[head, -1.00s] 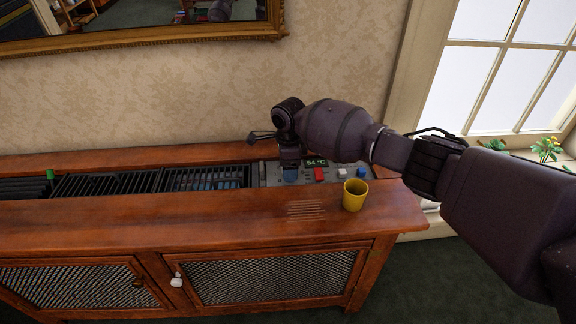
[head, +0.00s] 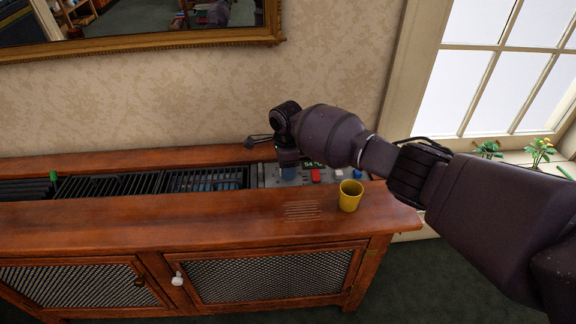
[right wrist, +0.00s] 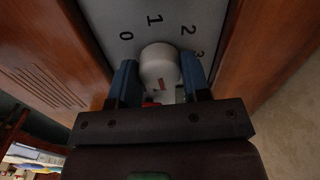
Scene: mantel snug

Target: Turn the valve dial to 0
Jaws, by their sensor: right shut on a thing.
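The valve dial (right wrist: 158,66) is a pale round knob on a grey panel, with the numbers 0, 1, 2 and a partly hidden 3 printed around it. A red mark shows on its near side; I cannot tell which number it points to. My right gripper (right wrist: 158,72) has its two blue fingers on either side of the dial and is shut on it. In the head view my right gripper (head: 288,172) is over the control panel (head: 268,176) and hides the dial there. My left gripper is not in view.
A yellow cup (head: 350,197) stands on the wooden cabinet top (head: 220,220), just in front of the panel. A red button (head: 316,175) and a blue button (head: 357,174) are right of my gripper. Black grilles (head: 130,182) lie to the left.

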